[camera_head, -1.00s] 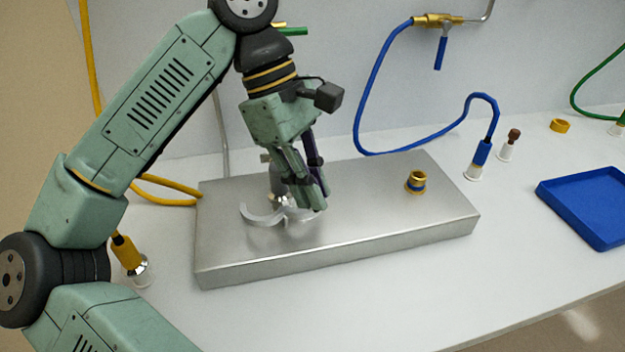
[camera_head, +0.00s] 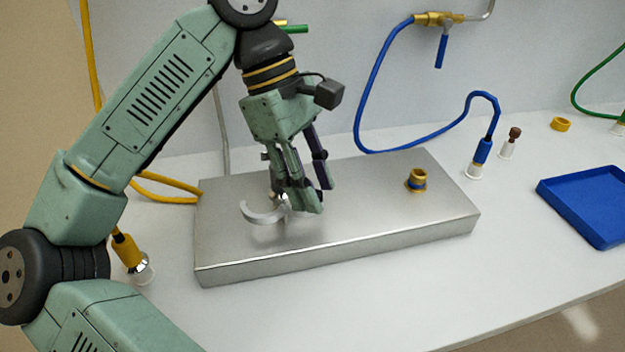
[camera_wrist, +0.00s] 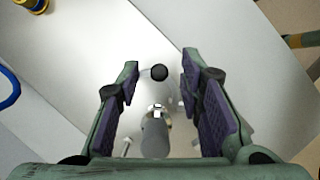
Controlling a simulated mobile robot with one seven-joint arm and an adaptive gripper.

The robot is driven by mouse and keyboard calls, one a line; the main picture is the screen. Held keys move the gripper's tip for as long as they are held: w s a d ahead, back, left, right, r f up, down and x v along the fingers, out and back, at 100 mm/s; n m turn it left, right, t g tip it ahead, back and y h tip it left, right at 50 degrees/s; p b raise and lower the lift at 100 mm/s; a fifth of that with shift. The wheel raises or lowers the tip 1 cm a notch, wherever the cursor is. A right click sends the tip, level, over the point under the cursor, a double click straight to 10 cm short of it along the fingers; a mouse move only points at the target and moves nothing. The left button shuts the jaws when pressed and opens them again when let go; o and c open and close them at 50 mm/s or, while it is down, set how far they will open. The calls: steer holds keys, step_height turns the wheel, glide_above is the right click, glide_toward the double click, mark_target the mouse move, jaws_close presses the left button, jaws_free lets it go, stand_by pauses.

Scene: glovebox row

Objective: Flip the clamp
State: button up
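The clamp (camera_head: 262,216), a pale silver curved piece, sits over the steel box near its left end. Part of it is hidden behind my gripper (camera_head: 312,198) in the head view. In the wrist view my gripper (camera_wrist: 160,78) is open, its purple-padded fingers apart. A grey clamp part (camera_wrist: 155,138) with a bright metal end shows between and below the fingers, with clear gaps on both sides. A black round knob (camera_wrist: 159,72) shows between the fingertips. I cannot tell whether a finger touches the clamp.
A blue tray (camera_head: 590,205) lies at the right. The white bench front is clear.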

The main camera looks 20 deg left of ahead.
steer(key=v, duration=0.7)
steer(key=shift+r, duration=0.15)
steer(key=shift+a, duration=0.1)
stand_by(0.6)
